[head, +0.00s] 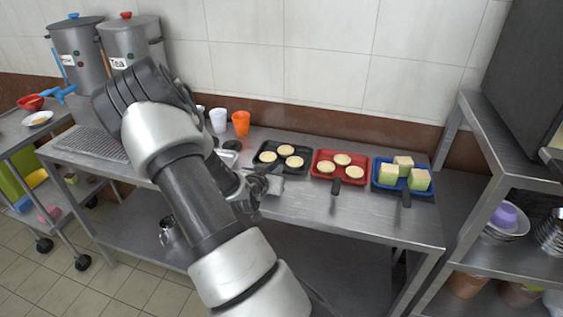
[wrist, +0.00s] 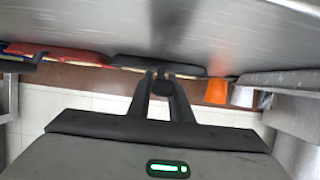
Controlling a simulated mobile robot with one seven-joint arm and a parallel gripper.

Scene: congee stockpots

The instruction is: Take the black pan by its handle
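The black pan (head: 262,163) lies on the steel table in the head view, holding three pale round cakes. In the wrist view, which looks upside down, its dark edge (wrist: 185,62) shows beyond the fingers. My gripper (head: 256,184) is at the pan's near side in the head view. In the wrist view my gripper's fingers (wrist: 162,80) stand close together on both sides of the dark handle end (wrist: 162,87) and appear to touch it. My gripper and wrist hide most of the handle in the head view.
A red pan (head: 324,178) with round cakes and a blue pan (head: 389,187) with green-and-cream blocks lie to the right. An orange cup (head: 241,123) and a white cup (head: 218,120) stand behind left. A steel shelf (head: 480,180) is at far right. The table front is clear.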

